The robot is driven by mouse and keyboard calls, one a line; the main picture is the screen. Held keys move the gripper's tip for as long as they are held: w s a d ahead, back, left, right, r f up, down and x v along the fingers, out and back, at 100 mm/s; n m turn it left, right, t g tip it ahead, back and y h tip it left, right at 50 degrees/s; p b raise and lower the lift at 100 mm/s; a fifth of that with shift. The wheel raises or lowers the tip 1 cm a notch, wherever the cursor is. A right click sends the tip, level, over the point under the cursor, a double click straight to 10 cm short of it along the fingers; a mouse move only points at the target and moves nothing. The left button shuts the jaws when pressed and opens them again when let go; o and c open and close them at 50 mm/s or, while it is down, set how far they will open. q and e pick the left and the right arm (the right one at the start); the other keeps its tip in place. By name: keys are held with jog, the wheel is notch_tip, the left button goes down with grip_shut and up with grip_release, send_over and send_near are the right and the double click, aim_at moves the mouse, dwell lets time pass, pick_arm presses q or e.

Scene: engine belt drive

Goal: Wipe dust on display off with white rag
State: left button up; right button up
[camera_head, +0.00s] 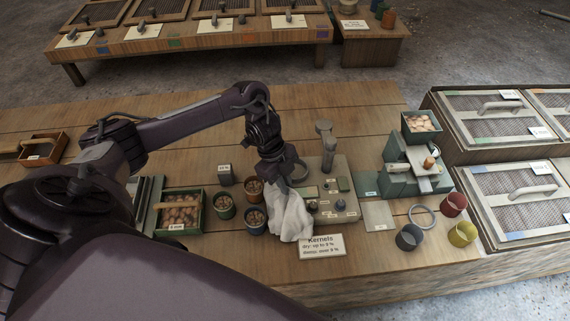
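My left arm comes in from the left, and its gripper (287,178) points down over the middle of the wooden table. It is shut on the white rag (290,216), which hangs crumpled below the fingers. The rag's lower end is close to the table, and I cannot tell whether it touches. Just right of the rag is a beige device (335,211) with small knobs, buttons and an upright grey post. A small dark rectangle (343,184) on it may be the display. Dust on it is too small to make out. My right gripper is not in view.
Small cups of kernels (254,189) stand left of the rag, beside a green box (180,212). A green-grey machine (410,172), a ring (422,216) and colored cups (462,233) are at right. The table's back is mostly clear.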

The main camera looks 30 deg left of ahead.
pick_arm(q)
jog(key=o, duration=0.5)
jog(key=shift+c, duration=0.2)
jog(key=o, duration=0.9)
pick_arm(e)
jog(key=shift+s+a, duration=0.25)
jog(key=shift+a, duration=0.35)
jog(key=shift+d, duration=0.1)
pick_arm(q)
jog(key=shift+f, duration=0.1)
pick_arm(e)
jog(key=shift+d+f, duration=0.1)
